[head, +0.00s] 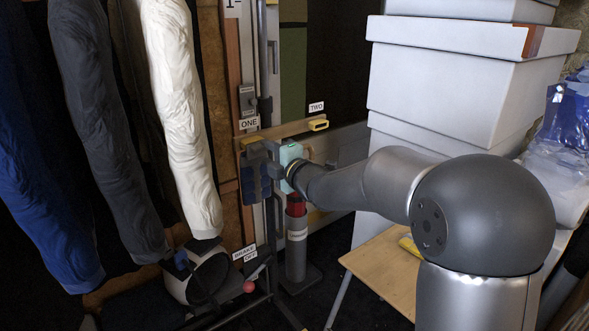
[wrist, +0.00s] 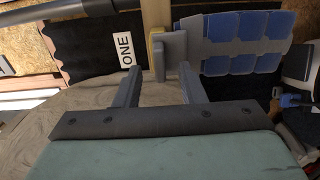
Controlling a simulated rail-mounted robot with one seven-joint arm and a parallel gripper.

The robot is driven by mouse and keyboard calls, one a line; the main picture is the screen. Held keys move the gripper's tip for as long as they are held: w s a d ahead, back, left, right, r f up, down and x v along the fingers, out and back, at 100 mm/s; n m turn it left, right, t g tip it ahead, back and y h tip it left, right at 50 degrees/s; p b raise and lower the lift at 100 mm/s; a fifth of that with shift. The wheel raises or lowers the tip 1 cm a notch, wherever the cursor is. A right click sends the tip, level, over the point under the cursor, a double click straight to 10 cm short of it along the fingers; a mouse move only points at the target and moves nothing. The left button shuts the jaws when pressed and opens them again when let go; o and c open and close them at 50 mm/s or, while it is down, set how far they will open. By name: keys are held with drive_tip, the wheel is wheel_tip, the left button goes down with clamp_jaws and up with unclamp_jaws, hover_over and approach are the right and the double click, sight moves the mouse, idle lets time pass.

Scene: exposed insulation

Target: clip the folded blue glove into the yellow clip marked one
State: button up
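The folded blue glove (head: 256,185) hangs below the yellow clip marked one (head: 249,141) in the head view. In the wrist view the glove (wrist: 243,42) shows blue panels with grey bands, just right of the yellow clip (wrist: 157,52). A grey block lies between clip and glove, and the glove seems joined there, but how the jaws grip it is hidden. My gripper (wrist: 158,88) has its two grey fingers apart, with nothing visible held between them. The right fingertip is close to the glove's near edge; I cannot tell whether they touch.
The ONE label (wrist: 125,46) sits left of the clip. Hanging sleeves (head: 183,115) fill the left. White boxes (head: 440,75) stand right. A red-topped cylinder (head: 296,235) stands below my gripper.

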drive_tip(key=p+v, duration=0.1)
drive_tip(key=v, duration=1.4)
drive_tip(key=shift+p, duration=0.3)
drive_tip(key=shift+s+r, duration=0.1)
drive_tip(key=s+d+r+m+g+h+p, duration=0.5)
drive_tip(key=d+m+h+p, duration=0.5)
drive_tip(key=m+p, duration=0.5)
drive_tip(key=s+r+m+g+p, duration=0.2)
drive_tip(key=s+m+g+p, duration=0.2)
drive_tip(key=s, duration=0.7)
drive_tip(key=s+r+m+g+p, duration=0.3)
drive_tip(key=s+m+g+p, duration=0.2)
drive_tip(key=s+p, duration=0.4)
drive_tip(key=s, duration=0.3)
drive_tip(key=shift+a+r+m, duration=0.3)
drive_tip(key=shift+r+m, duration=0.05)
drive_tip(key=shift+m, duration=0.05)
drive_tip(key=shift+w, duration=0.1)
